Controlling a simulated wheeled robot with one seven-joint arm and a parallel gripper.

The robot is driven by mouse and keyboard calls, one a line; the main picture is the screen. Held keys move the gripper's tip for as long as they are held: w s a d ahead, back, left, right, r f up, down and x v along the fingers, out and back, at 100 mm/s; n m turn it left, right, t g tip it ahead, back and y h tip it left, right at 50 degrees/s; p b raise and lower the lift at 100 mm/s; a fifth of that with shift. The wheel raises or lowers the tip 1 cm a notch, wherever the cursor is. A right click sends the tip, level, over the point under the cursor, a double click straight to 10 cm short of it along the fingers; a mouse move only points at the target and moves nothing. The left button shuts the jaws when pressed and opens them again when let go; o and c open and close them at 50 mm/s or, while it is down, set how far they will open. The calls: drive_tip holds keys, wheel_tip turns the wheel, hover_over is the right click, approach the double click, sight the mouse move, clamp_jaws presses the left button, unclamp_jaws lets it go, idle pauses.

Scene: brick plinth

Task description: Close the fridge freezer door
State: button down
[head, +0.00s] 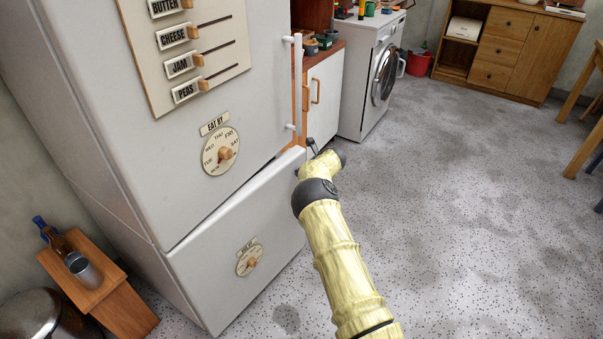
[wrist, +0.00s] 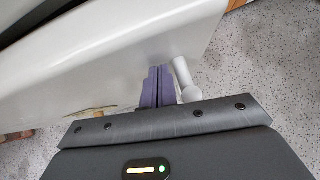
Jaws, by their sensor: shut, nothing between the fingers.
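The white fridge freezer (head: 262,105) stands at the left in the head view. Its upper door looks shut. The lower freezer door (head: 225,265) stands slightly ajar, with its top edge showing along a narrow gap. In the wrist view the freezer door (wrist: 130,75) fills the upper left, with a dark gap at the top left corner. My gripper (wrist: 159,72) has purple fingers pressed together, empty, at the door's face beside its white handle (wrist: 186,80). Whether the fingers touch the door I cannot tell. In the head view my arm mostly hides the fingers.
A small wooden stool (head: 95,285) with a bottle and metal cup stands left of the fridge. A white cabinet (head: 322,95) and a washing machine (head: 365,75) stand behind it. A wooden sideboard (head: 500,50) is at the back. The speckled floor (head: 480,220) to the right is clear.

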drive_tip(key=shift+s+d, duration=0.1)
drive_tip(key=d+f+p+v, duration=0.1)
drive_tip(key=v, duration=0.5)
drive_tip(key=d+f+p+v, duration=0.1)
drive_tip(key=p+v, duration=0.1)
drive_tip(key=v, duration=0.4)
drive_tip(key=shift+s+d+r, duration=0.25)
drive_tip(key=shift+s, duration=0.2)
